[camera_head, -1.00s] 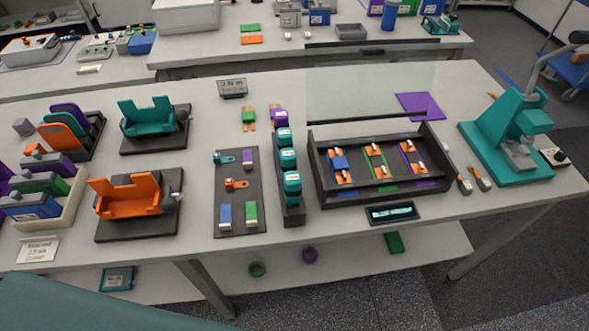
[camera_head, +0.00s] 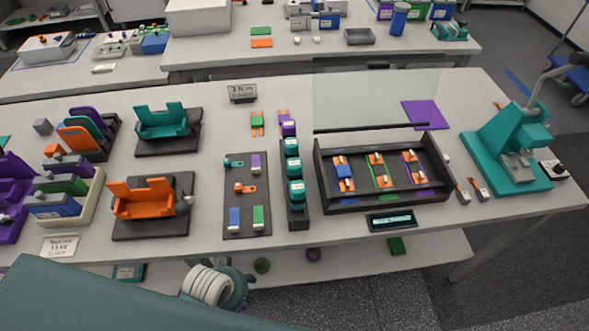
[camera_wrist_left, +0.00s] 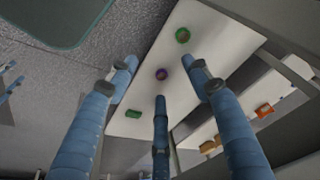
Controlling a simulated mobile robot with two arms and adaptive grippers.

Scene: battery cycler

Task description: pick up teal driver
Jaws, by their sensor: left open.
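Teal-topped, labelled tool bodies (camera_head: 294,168) stand in a row in a narrow black rack (camera_head: 298,221) on the bench, with a purple one (camera_head: 288,128) at the far end. They look like drivers. A small teal tool (camera_head: 233,162) lies on the dark mat (camera_head: 245,201) to their left; I cannot tell whether it is a driver too. My left gripper (camera_head: 236,286) is low at the bench's front edge, its fingers mostly hidden in the head view. In the left wrist view the gripper (camera_wrist_left: 161,78) has its blue fingers spread, empty. My right gripper is out of view.
An orange cradle (camera_head: 142,198) and a teal cradle (camera_head: 162,120) stand left of the mat. A black tray (camera_head: 385,203) is right of the rack, with a clear panel (camera_head: 370,98) behind it. The lower shelf (camera_wrist_left: 150,45) holds green and purple rings and a green block.

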